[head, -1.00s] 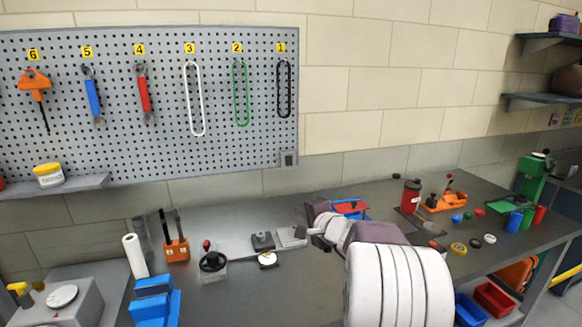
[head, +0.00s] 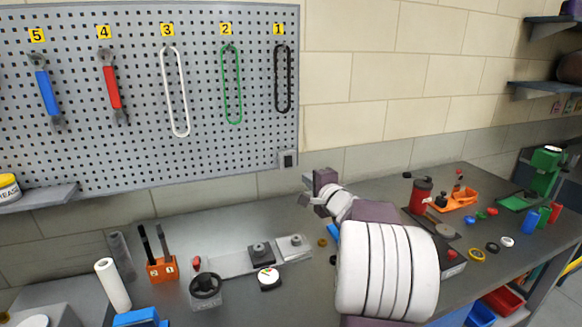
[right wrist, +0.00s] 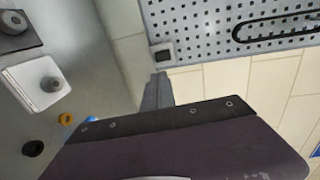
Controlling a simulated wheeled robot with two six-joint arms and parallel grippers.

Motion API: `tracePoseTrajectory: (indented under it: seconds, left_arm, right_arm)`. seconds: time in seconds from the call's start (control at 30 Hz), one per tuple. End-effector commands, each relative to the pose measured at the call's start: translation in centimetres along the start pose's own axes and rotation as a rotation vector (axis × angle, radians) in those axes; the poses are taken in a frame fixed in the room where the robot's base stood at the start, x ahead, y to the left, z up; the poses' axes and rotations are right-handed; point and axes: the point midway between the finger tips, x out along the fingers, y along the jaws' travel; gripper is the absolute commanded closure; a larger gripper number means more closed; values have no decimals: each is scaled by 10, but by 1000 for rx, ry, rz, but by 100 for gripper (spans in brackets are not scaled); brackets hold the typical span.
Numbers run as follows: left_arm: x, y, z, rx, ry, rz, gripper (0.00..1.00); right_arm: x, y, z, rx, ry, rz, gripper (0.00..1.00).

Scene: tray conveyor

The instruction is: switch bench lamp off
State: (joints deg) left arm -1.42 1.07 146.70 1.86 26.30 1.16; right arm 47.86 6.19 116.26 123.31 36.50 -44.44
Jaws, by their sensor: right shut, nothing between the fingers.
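A small grey switch plate with a dark rocker (head: 288,159) is on the lower right corner of the pegboard; it also shows in the right wrist view (right wrist: 162,54). I cannot tell its on or off position. My right gripper (head: 306,196) is shut and empty, in front of the wall below the switch. In the right wrist view its fingertips (right wrist: 159,77) point toward the switch, and I see no contact. No lamp can be made out. My left gripper is not in view.
The pegboard (head: 225,140) holds several tools and loops. On the bench are an orange holder (head: 162,269), a black handwheel (head: 206,286), a gauge (head: 268,278) and a red canister (head: 421,194). The wall between switch and bench is clear.

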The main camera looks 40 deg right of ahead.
Motion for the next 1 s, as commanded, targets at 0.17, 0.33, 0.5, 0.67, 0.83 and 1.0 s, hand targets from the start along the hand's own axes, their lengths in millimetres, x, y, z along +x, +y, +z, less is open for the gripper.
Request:
tracePoseTrajectory:
  seconds: [0.17,0.33,0.5,0.67,0.83,1.0]
  left_arm:
    - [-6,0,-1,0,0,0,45]
    - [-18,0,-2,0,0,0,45]
    - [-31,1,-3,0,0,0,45]
    - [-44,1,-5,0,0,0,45]
    - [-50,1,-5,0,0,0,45]
    - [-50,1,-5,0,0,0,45]
  right_arm:
    - [20,-1,0,1,-2,3,100]
    - [56,-2,1,2,-3,4,100]
    - [93,-3,1,1,-3,3,100]
    - [121,-3,1,0,-2,3,100]
    - [137,-1,0,1,-1,1,100]
    - [140,0,0,0,0,0,100]
